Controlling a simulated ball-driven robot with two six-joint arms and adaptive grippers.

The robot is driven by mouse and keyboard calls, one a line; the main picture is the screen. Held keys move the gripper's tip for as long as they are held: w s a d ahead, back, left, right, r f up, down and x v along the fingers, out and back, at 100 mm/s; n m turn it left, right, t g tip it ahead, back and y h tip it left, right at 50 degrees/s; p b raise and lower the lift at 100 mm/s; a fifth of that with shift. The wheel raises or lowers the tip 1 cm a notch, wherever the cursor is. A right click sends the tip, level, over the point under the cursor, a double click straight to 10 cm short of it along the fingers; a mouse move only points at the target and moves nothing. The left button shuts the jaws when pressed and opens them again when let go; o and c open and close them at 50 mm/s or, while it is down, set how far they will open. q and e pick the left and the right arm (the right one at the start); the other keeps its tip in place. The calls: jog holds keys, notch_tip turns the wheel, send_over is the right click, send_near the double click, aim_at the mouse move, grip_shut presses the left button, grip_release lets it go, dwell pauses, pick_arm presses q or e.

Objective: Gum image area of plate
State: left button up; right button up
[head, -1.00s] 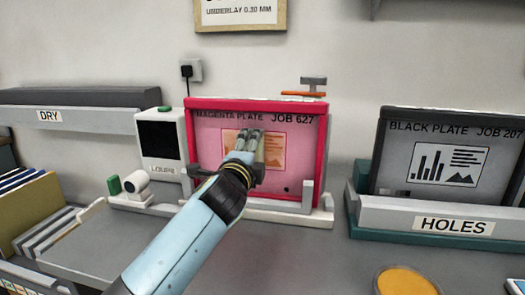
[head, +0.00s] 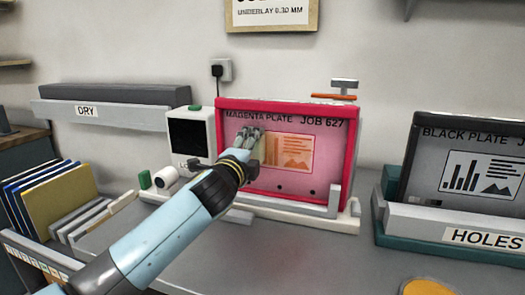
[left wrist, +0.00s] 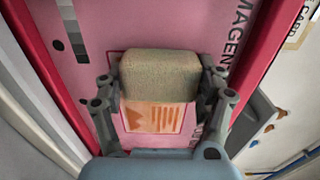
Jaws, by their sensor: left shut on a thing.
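The magenta plate (head: 285,192), marked JOB 627, stands upright in a red frame on a white stand. Its orange image area (head: 290,153) shows bars and a picture; it also shows partly in the left wrist view (left wrist: 158,122). My left gripper (head: 249,137) is in front of the plate, at the left end of the image area. It is shut on a tan sponge block (left wrist: 160,75), held close to the plate face. I cannot tell whether the sponge touches it. My right gripper is not in view.
A white loupe unit (head: 190,138) stands left of the plate. A black plate (head: 480,170) stands behind the HOLES ledge (head: 450,225) at the right. A DRY shelf (head: 110,110) and a folder rack are at left. An orange round pad (head: 430,287) lies front right.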

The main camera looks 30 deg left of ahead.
pick_arm(q)
jog(key=shift+s+a, duration=0.15)
jog(key=shift+a, duration=0.35)
jog(key=v, duration=0.6)
jog(key=shift+s, duration=0.1)
jog(key=shift+v, duration=1.45)
